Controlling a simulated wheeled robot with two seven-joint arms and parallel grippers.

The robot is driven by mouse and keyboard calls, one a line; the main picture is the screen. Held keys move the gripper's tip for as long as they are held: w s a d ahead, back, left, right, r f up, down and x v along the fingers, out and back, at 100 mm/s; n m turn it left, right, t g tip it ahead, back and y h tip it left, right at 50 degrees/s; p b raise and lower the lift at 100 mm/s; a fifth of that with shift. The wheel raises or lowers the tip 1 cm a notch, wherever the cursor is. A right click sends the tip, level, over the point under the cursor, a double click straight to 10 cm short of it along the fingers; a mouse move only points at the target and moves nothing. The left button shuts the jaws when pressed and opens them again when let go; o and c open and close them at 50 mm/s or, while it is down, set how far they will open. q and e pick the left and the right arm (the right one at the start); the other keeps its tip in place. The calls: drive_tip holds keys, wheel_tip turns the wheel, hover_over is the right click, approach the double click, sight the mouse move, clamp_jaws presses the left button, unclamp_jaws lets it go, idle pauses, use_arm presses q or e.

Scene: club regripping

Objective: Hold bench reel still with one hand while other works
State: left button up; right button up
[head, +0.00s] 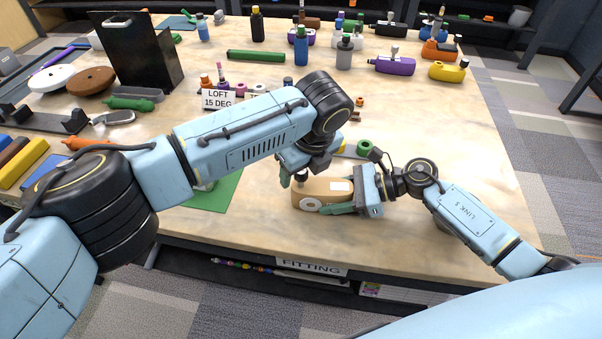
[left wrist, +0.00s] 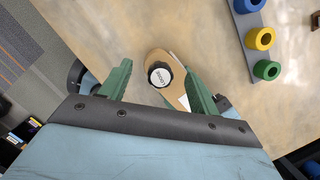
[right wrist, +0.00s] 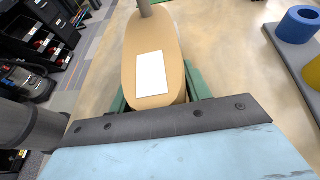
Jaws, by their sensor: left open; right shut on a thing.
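The tan bench reel (head: 312,187) stands near the front edge of the table, with a white label on top and a white disc on its side. My right gripper (head: 345,198) is shut on its right end; in the right wrist view its green fingers lie along both sides of the reel (right wrist: 150,45). My left gripper (head: 296,172) is open above the reel's left end. In the left wrist view its fingers stand apart on either side of a round black knob (left wrist: 160,74) with a white marked face. I see gaps between fingers and knob.
A grey rack with blue, yellow and green rings (left wrist: 262,39) is close beside the reel. A green mat (head: 217,195) lies to its left, partly under my left arm. Bottles (head: 301,48) and tape dispensers stand farther back. A FITTING sign (head: 297,267) marks the front edge.

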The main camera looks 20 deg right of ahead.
use_arm(q)
drive_tip(key=shift+x, duration=1)
drive_tip(key=shift+c, duration=0.3)
drive_tip(key=c, duration=1)
drive_tip(key=m+h, duration=0.1)
drive_tip(key=m, duration=0.8)
drive_tip(key=m+h, duration=0.1)
drive_tip(key=m, duration=0.1)
drive_tip(key=shift+m+g+h, duration=0.3)
drive_tip(key=shift+m+g, duration=0.1)
drive_tip(key=o, duration=0.6)
